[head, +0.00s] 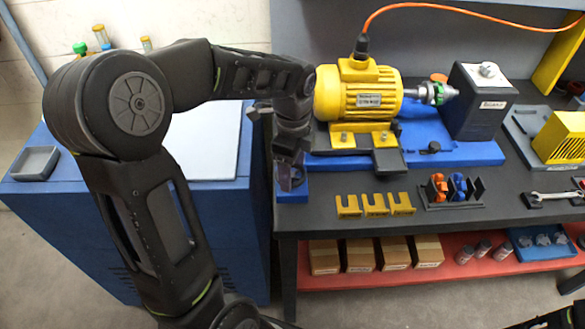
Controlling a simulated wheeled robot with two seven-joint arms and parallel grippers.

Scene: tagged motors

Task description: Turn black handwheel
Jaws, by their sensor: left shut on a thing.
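My left gripper (288,180) points down at the front left corner of the blue motor base, over a small blue block (294,194). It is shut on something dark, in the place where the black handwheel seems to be. The fingers and wrist hide nearly all of it, so its rim and angle cannot be made out. The yellow motor (357,95) stands on the blue base (455,152) just right of the gripper. A small black round knob (433,147) lies on the base farther right, apart from the gripper.
Yellow U-shaped pieces (375,204) and a rack with orange and blue parts (452,190) are on the dark bench in front. A dark grey block (478,101) faces the motor shaft. An orange cable (440,7) rises from the motor. A blue cabinet (150,240) stands left.

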